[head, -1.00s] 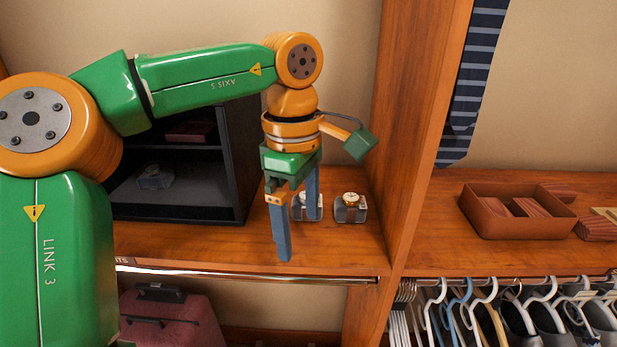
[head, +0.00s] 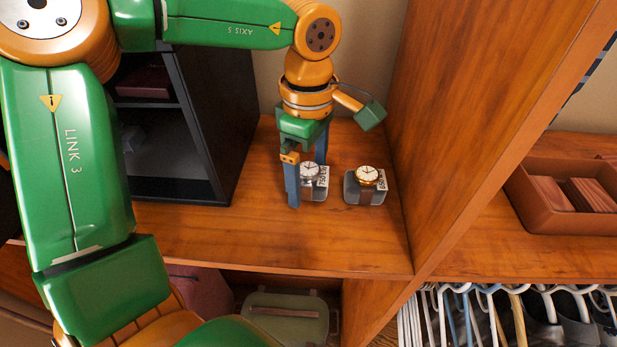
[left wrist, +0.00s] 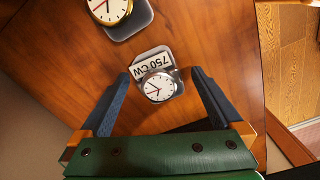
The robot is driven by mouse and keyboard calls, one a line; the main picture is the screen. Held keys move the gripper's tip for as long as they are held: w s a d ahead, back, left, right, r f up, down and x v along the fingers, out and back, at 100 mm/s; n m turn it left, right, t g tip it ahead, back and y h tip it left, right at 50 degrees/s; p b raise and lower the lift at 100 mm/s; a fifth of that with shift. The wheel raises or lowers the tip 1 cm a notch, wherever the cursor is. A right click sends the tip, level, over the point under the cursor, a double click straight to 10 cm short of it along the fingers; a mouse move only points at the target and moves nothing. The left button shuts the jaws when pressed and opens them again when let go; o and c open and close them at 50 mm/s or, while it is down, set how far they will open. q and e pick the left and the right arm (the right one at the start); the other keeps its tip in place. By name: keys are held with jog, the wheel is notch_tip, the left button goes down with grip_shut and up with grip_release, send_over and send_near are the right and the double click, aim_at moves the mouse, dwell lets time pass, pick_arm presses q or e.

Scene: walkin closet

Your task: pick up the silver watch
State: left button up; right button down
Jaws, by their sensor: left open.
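The silver watch (head: 309,172) sits on a small grey cushion stand with a white printed tag, on the wooden shelf. It also shows in the left wrist view (left wrist: 159,87), white dial up. My left gripper (head: 306,182) is open, pointing down, with one finger on each side of the watch. In the left wrist view the watch lies between the two blue fingers (left wrist: 160,76), with a gap on both sides. Whether the fingertips touch the shelf I cannot tell. My right gripper is not in view.
A gold watch (head: 368,175) on a like stand is close on the right. A wooden upright panel (head: 455,110) stands beyond it. A black cabinet (head: 215,110) stands to the left. A reddish-brown tray (head: 540,205) is past the panel. The shelf front is clear.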

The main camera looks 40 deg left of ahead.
pick_arm(q)
jog(key=shift+w+a, duration=0.1)
jog(key=shift+w, duration=0.1)
jog(key=shift+c, duration=0.6)
jog(key=shift+s+r, duration=0.1)
jog(key=shift+s, duration=0.15)
jog(key=c, duration=1.1)
jog(key=shift+c, duration=1)
jog(key=shift+w, duration=0.15)
